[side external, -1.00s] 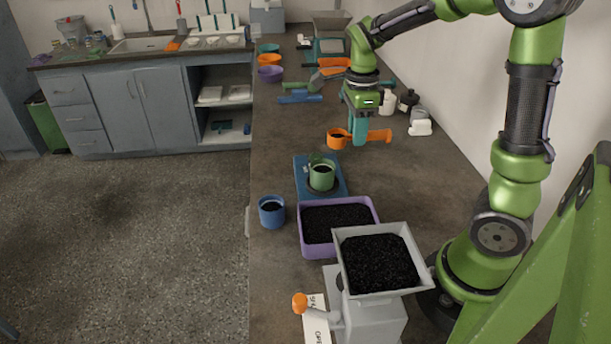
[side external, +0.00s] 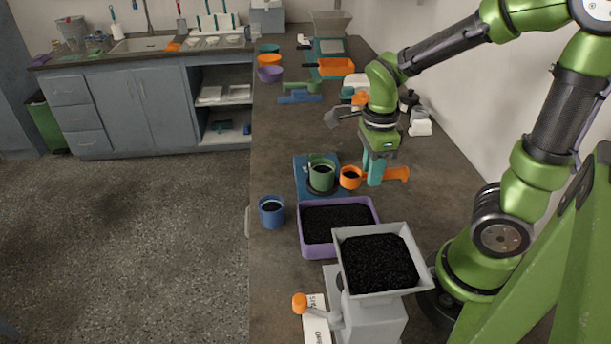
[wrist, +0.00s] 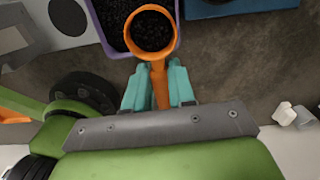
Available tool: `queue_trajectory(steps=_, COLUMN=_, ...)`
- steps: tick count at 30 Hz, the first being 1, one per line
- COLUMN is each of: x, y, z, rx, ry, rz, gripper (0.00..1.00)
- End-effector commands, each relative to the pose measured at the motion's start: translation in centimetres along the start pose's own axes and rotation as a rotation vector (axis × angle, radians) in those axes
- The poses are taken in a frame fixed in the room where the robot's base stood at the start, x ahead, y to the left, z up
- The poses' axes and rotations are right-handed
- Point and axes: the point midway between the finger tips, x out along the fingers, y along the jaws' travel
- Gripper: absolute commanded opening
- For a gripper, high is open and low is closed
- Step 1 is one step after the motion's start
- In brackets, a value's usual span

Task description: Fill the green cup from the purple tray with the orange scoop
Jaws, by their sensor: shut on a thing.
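My gripper (side external: 376,172) is shut on the handle of the orange scoop (side external: 351,178), which it holds above the counter. In the wrist view my teal fingers (wrist: 158,88) clasp the handle, and the orange scoop (wrist: 151,12) holds dark granules. The green cup (side external: 321,175) stands upright on the blue scale just left of the scoop, with dark granules visible inside. The purple tray (side external: 374,207) is nearer the camera and holds a bed of dark granules. It also shows in the wrist view (wrist: 97,24), partly hidden by the scoop.
The blue scale (side external: 302,164) carries the green cup. A blue cup (side external: 272,216) with dark contents stands left of the tray. A grey hopper machine (side external: 407,236) full of granules stands in front.

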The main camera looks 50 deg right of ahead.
Motion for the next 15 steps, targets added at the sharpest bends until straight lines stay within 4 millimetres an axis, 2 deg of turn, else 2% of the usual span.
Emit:
queue_trajectory(steps=11, x=1.2, y=3.0, z=-0.3, rx=-0.002, ry=-0.001, rz=-0.001, gripper=0.00)
queue_trajectory(steps=15, x=2.2, y=2.9, z=0.1, rx=-0.009, ry=0.162, rz=0.003, gripper=0.00)
